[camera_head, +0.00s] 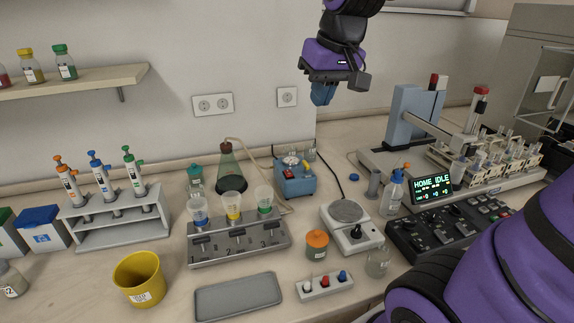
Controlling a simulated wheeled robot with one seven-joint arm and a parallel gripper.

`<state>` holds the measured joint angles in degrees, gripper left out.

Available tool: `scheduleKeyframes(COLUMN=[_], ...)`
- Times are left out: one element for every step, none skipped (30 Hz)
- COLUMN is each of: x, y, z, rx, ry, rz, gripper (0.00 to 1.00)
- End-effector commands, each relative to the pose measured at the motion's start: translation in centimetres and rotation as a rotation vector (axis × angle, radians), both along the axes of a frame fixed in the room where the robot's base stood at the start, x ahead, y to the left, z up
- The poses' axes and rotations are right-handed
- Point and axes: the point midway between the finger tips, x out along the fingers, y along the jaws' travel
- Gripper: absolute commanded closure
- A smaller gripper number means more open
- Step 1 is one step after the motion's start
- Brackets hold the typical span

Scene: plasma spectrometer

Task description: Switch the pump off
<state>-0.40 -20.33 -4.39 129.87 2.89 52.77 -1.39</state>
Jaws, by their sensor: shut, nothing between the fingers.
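The pump (295,181) appears to be the small blue box standing on the bench near the wall, with a round gauge on top. A red switch (288,174) sits on its front face; its position is too small to read. A tube links the box to a flask (231,166) on its left. My gripper (322,96) has blue fingers pointing down. It is shut and empty, in the air above and slightly right of the pump, clear of it.
A numbered rack (240,250) with several funnels stands in front of the pump. An autosampler (407,113) fills the right side. The wall is close behind.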

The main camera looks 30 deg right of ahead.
Motion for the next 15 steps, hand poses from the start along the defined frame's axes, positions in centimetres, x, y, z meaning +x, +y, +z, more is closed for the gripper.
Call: scheduleKeyframes(x=[1.1, 1.7, 2.4, 3.0, 3.6, 4.4, 5.0, 5.6, 6.4, 6.9, 7.5, 8.3, 8.9, 9.5, 10.2], y=[-0.2, -0.3, -0.5, -0.6, -0.8, -0.9, -1.1, -1.2, -1.4, -1.5, -1.7, -1.9, -2.0, -2.1, -2.3], z=[-0.2, -0.3, -0.4, -0.6, -0.7, -0.9, -1.0, -1.2, -1.4, -1.6, -1.8, -2.1, -2.3, -2.6, -2.9], rx=[0.003, 0.004, 0.006, 0.007, 0.008, 0.01, 0.011, 0.011, 0.013, 0.015, 0.015, 0.016, 0.016, 0.017, 0.017], ry=[0.013, 0.019, 0.026, 0.034, 0.039, 0.047, 0.053, 0.058, 0.067, 0.072, 0.079, 0.087, 0.092, 0.098, 0.106], rz=[-0.005, -0.007, -0.011, -0.013, -0.016, -0.019, -0.021, -0.024, -0.028, -0.031, -0.034, -0.038, -0.041, -0.042, -0.046], gripper=[1.0, 1.0, 1.0, 1.0, 1.0, 1.0, 1.0, 1.0, 1.0, 1.0, 1.0, 1.0, 1.0, 1.0, 1.0])
